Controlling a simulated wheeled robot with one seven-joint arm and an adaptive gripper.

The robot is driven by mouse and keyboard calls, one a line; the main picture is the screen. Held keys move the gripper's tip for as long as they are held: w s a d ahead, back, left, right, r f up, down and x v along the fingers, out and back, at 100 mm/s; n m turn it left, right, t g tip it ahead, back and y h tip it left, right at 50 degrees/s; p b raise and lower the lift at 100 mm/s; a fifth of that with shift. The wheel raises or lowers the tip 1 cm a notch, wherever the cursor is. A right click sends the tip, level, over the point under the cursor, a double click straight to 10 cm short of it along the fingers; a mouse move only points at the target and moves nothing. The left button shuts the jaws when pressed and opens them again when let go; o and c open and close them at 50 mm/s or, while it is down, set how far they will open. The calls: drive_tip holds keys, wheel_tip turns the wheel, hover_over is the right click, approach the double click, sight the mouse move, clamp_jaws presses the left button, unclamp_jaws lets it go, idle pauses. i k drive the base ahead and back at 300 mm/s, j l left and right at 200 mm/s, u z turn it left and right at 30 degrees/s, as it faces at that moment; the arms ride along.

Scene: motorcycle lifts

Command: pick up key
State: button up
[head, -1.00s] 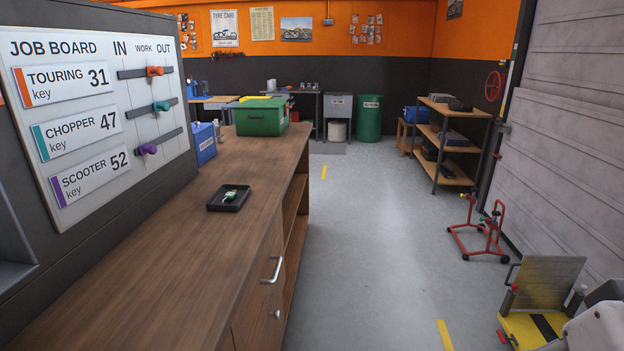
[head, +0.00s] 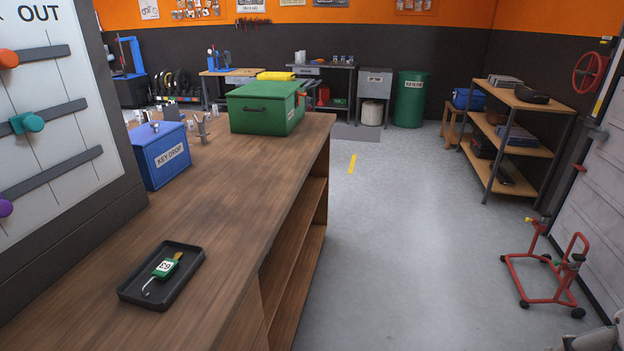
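A key with a green tag (head: 165,267) lies in a small black tray (head: 129,297) on the wooden counter, at the lower left of the head view. The tag has a white number label that is turned and hard to read. A brass-coloured part sits at the tag's upper end and a thin silver loop at its lower end. Nothing covers the key.
A blue key drop box (head: 164,157) and a green toolbox (head: 262,107) stand farther along the counter (head: 215,205). The job board (head: 50,120) rises at the left. Open floor lies right of the counter, with a red stand (head: 545,296) and shelves (head: 520,145) beyond.

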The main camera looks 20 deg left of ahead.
sight(165, 270)
drive_tip(key=i, duration=1.8)
drive_tip(key=i+u, duration=0.1)
drive_tip(key=u, duration=0.3)
drive_tip(key=i+u, duration=0.1)
drive_tip(key=u, duration=0.3)
drive_tip(key=l+u, duration=0.1)
drive_tip(key=u, duration=0.35)
drive_tip(key=i+l+u, duration=0.1)
drive_tip(key=u, duration=1.75)
